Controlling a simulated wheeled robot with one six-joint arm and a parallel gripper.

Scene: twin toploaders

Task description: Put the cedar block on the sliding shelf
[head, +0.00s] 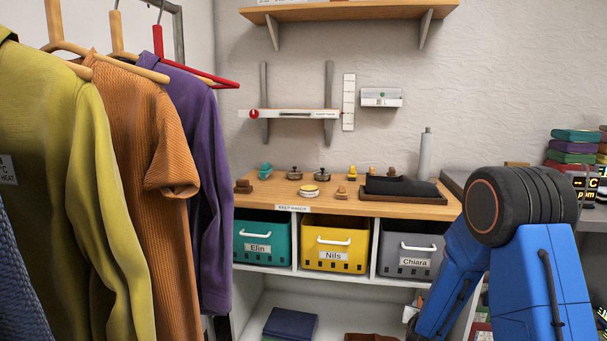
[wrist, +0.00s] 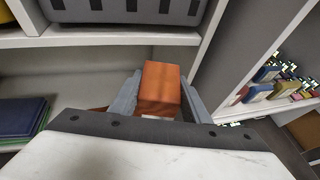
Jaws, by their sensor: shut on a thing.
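An orange-brown block, apparently the cedar block (wrist: 160,86), sits between the two fingers of my gripper (wrist: 158,98) in the wrist view. My gripper is shut on it, below the front of a grey bin. In the head view my blue arm reaches down at the right, and I cannot make out the block or the fingers there. A narrow shelf on two upright grey rails, apparently the sliding shelf (head: 290,114), hangs on the back wall. It has a red knob at its left end, and its top looks bare. A vertical scale (head: 348,102) is beside it.
The wooden counter (head: 340,208) holds several small items, a dark cloth on a tray (head: 403,198) and a grey cylinder (head: 425,155). Teal, yellow and grey bins (head: 408,255) sit below. Hanging clothes (head: 150,160) fill the left. A higher shelf (head: 350,11) is above.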

